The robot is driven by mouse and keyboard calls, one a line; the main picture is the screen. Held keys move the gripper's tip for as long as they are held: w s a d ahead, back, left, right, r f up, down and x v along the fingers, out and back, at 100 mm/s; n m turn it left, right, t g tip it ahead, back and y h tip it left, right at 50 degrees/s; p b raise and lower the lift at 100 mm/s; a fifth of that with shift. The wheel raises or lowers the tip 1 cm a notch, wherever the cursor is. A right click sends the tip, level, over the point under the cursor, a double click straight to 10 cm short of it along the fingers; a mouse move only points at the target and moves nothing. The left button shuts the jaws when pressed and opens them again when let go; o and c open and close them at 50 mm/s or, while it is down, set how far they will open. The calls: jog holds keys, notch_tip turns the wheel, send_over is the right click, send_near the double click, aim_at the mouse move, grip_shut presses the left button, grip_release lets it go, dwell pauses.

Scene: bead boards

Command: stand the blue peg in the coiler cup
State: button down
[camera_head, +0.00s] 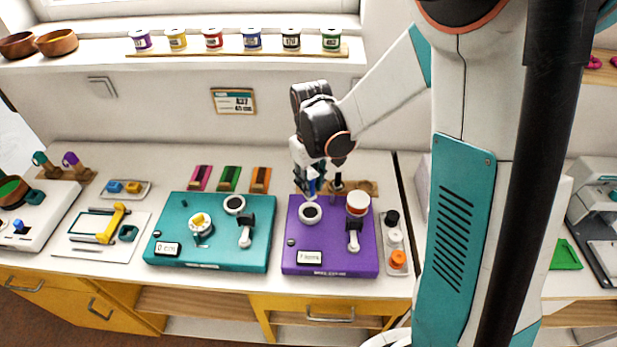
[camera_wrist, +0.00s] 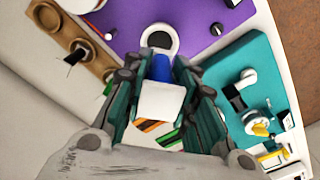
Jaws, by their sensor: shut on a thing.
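The blue peg (camera_wrist: 161,68) is between the fingers of my gripper (camera_wrist: 158,88), which is shut on it. A white block-like part shows at its near end. In the head view the peg (camera_head: 317,184) is a small blue patch, mostly hidden by my gripper (camera_head: 309,186). A white-rimmed cup with a dark inside (camera_head: 310,213) sits on the purple board (camera_head: 325,262), near its back left corner. The cup also shows in the wrist view (camera_wrist: 160,35), just beyond the peg's blue end. I cannot tell whether the peg touches the cup.
A wooden rack (camera_head: 367,187) stands behind the purple board. A white drum (camera_head: 357,204) and a white lever (camera_head: 353,240) stand on that board. The teal board (camera_head: 215,256) is to the left, with a similar cup (camera_head: 234,204). A tray with round pieces (camera_head: 397,238) lies to the right.

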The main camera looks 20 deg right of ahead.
aim_at(310, 198)
jog(key=shift+f+b, duration=1.6)
jog(key=shift+f, duration=0.95)
jog(key=shift+f+b, duration=0.7)
jog(key=shift+f, duration=0.1)
jog(key=shift+f+b, duration=0.25)
jog(key=shift+b, duration=0.05)
jog(key=c, duration=1.2)
grip_release()
jog(key=shift+r, duration=0.1)
jog(key=shift+r+p, duration=2.4)
jog(key=shift+r, duration=1.05)
